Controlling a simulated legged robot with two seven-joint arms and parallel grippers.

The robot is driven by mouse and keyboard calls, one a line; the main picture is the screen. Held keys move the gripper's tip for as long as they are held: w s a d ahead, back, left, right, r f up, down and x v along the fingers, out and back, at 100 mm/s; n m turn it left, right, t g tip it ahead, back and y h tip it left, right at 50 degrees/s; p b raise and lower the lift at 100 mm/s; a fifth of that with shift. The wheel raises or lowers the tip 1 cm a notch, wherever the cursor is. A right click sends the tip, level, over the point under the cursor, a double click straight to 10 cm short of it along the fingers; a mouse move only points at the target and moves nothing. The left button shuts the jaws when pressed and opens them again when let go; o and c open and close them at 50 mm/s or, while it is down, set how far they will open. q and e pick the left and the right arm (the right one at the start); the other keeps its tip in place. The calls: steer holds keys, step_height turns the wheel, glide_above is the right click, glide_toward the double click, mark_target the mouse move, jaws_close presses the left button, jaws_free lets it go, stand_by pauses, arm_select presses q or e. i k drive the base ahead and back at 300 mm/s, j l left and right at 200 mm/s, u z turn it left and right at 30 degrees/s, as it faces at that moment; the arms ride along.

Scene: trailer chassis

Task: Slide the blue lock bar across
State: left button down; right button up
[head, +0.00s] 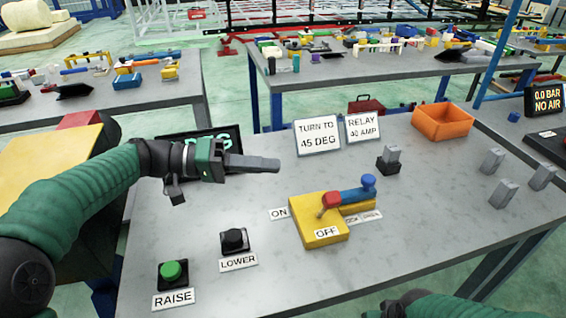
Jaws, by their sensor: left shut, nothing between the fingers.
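The blue lock bar (352,195) lies on a yellow block (318,236) on the grey bench, with a round blue knob (368,180) at its right end. A red piece (331,200) with a small pin or lever sits at the bar's left end. ON and OFF labels are beside and on the yellow block; a label by the bar is too small to read surely. My left gripper (272,164) is shut and empty, above the bench, left of and apart from the bar. Part of my right arm shows at the bottom edge; its fingers are hidden.
RAISE (173,270) and LOWER (234,239) buttons stand at the front left. Signs (318,136), an orange bin (442,122), a small dark-based grey block (389,160) and several grey blocks stand behind and right. Bench between gripper and yellow block is clear.

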mark_target(368, 192)
steer(key=k, duration=1)
